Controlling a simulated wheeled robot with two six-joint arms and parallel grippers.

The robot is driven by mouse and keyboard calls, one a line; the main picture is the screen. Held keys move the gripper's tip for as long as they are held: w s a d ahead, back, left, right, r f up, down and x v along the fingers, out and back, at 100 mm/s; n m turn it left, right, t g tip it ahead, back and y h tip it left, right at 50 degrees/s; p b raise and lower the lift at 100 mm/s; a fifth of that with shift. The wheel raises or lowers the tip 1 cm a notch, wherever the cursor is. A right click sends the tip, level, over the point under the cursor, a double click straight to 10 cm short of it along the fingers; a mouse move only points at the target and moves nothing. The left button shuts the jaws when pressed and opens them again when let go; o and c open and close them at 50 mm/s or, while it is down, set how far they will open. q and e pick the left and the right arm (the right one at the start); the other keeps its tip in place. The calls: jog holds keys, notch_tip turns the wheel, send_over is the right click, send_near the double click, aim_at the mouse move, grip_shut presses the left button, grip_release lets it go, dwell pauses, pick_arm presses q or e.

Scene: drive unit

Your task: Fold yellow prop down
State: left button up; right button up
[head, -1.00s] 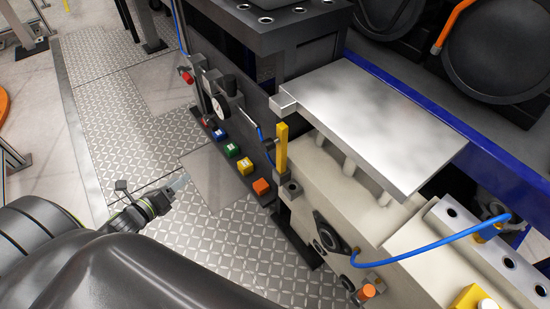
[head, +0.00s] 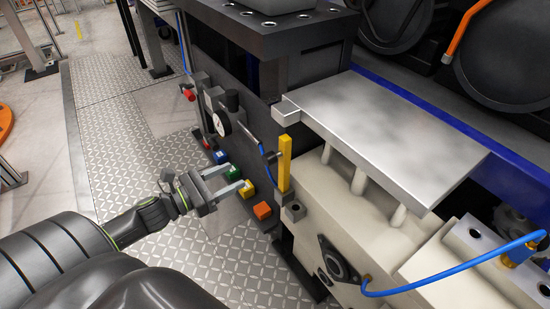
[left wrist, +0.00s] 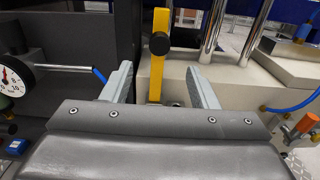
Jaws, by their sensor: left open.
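The yellow prop (head: 285,163) is an upright yellow bar under the corner of the silver plate (head: 385,130), beside the cream block. In the left wrist view the yellow prop (left wrist: 158,75) stands upright between my fingers, beyond their tips, with a dark round knob (left wrist: 159,44) near its top. My left gripper (head: 232,180) is open and empty, to the left of the prop and apart from it. It also shows in the left wrist view (left wrist: 160,82), with its two fingers spread on either side of the prop. My right gripper is not in view.
Blue, green, yellow and orange (head: 262,210) blocks line the dark panel's lower edge, close to my left gripper. A dial gauge (head: 222,123) is on the panel. A blue hose (head: 450,272) crosses the cream block. The tread-plate floor (head: 215,250) is clear.

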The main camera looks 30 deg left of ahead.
aim_at(275, 156)
pick_arm(q)
jog(key=shift+p+x, duration=0.6)
jog(key=shift+x, duration=2.4)
jog(key=p+x, duration=0.2)
jog(key=x, duration=0.4)
jog(key=shift+w+r+p, duration=0.1)
jog(key=shift+w+p, duration=0.15)
jog(key=shift+p, duration=0.05)
jog(key=shift+x, duration=0.9)
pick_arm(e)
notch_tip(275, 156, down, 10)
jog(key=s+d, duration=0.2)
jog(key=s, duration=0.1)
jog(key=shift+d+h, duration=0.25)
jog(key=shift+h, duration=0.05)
pick_arm(q)
jog(key=shift+c, duration=0.4)
grip_shut()
